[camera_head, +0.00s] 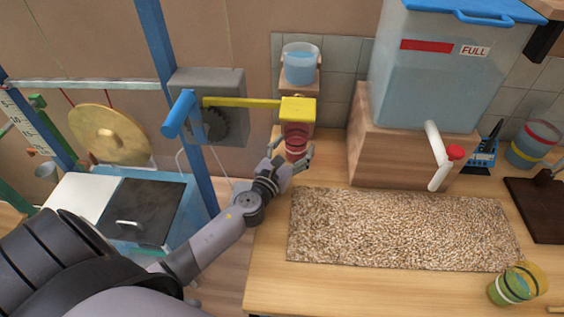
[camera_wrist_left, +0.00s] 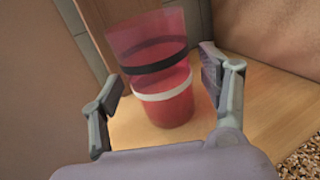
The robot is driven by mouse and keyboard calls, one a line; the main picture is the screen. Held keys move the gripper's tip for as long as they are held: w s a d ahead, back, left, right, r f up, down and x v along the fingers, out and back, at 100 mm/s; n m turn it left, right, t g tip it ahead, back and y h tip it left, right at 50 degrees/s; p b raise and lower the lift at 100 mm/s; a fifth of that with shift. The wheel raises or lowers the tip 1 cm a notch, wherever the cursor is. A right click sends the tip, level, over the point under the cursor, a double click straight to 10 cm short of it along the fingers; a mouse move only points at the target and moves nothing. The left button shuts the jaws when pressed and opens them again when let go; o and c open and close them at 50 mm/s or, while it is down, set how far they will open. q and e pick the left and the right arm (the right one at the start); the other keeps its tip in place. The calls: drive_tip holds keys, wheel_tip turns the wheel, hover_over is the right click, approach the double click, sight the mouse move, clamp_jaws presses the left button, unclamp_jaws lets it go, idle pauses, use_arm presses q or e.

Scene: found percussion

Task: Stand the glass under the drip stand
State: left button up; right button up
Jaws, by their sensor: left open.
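A red see-through glass (camera_head: 295,146) with a dark band and a white band stands upright on the wooden table. It is at the foot of a narrow wooden stand (camera_head: 301,81), which holds a clear vessel of blue water (camera_head: 301,64). My left gripper (camera_head: 293,156) is open, its fingers to either side of the glass. In the left wrist view the glass (camera_wrist_left: 163,95) stands ahead between the spread fingers, with gaps at both sides. The yellow block hides part of the stand above the glass. My right gripper is out of view.
A yellow lever with a block (camera_head: 298,109) reaches over the glass from a grey box (camera_head: 226,84). A speckled mat (camera_head: 400,230) covers the middle table. A tapped tank (camera_head: 430,75) stands behind; a green-yellow glass (camera_head: 517,285) and a blue glass (camera_head: 533,143) are at right.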

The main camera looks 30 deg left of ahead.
use_arm(q)
drive_tip(key=s, duration=0.3)
drive_tip(key=s+b, duration=0.1)
drive_tip(key=s, duration=0.5)
drive_tip(key=shift+s+d+b, duration=0.25)
drive_tip(key=shift+s+b, duration=0.05)
drive_tip(key=shift+b, duration=0.1)
drive_tip(key=shift+s, duration=0.5)
drive_tip(key=shift+r, duration=0.15)
